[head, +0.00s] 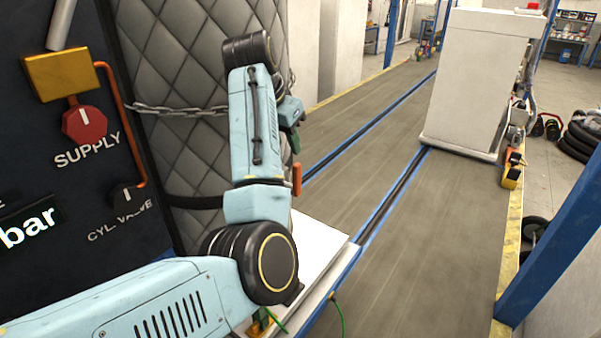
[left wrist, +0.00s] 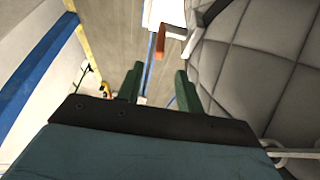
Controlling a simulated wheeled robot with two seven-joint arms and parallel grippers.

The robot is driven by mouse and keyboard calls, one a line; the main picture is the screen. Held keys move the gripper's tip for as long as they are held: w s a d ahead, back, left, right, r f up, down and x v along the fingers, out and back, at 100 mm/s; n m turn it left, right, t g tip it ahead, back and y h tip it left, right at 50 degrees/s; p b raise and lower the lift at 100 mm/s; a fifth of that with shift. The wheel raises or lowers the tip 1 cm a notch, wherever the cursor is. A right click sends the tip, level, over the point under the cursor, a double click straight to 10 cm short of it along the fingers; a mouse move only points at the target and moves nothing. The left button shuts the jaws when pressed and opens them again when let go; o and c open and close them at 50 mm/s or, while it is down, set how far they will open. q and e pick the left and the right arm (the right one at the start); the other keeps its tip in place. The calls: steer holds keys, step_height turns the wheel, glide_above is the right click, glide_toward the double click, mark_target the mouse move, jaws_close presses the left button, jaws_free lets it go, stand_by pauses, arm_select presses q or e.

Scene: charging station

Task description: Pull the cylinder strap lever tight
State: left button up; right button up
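The orange strap lever (head: 297,178) stands upright at the right edge of the quilted panel, just below my left gripper (head: 294,142). A black strap (head: 195,202) runs across the lower panel and goes behind my left arm toward the lever. In the left wrist view, my left gripper (left wrist: 159,69) has its two green fingers spread apart with nothing between them. The lever (left wrist: 160,42) shows there beyond the fingertips, roughly in line with the gap and apart from the fingers. My right gripper is in neither view.
A dark panel with a red supply knob (head: 84,123) and a cylinder valve knob (head: 127,198) stands at the left. A chain (head: 180,108) crosses the quilted padding (head: 165,55). A white cabinet (head: 480,80) stands across the floor, which is open between. A blue post (head: 555,240) rises at right.

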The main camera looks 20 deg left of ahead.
mark_target(294, 166)
arm_select(q)
steer(key=b+x, duration=0.1)
steer(key=x, duration=0.4)
steer(key=shift+s+a+f+b, duration=0.1)
steer(key=shift+s+a+b, duration=0.1)
steer(key=shift+b, duration=0.1)
steer(key=p+x, duration=0.1)
steer(key=x, duration=0.2)
steer(key=shift+w+d, duration=0.1)
steer(key=shift+d, duration=0.1)
steer(key=x, duration=0.3)
steer(key=shift+w+d+f, duration=0.1)
steer(key=shift+w+f, duration=0.05)
steer(key=shift+f, duration=0.2)
steer(key=shift+w+f+p, duration=0.2)
steer(key=shift+f+p, duration=0.1)
steer(key=shift+f, duration=0.2)
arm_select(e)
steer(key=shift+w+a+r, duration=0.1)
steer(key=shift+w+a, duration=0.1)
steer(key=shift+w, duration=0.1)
arm_select(q)
steer(key=shift+d, duration=0.1)
jaws_close()
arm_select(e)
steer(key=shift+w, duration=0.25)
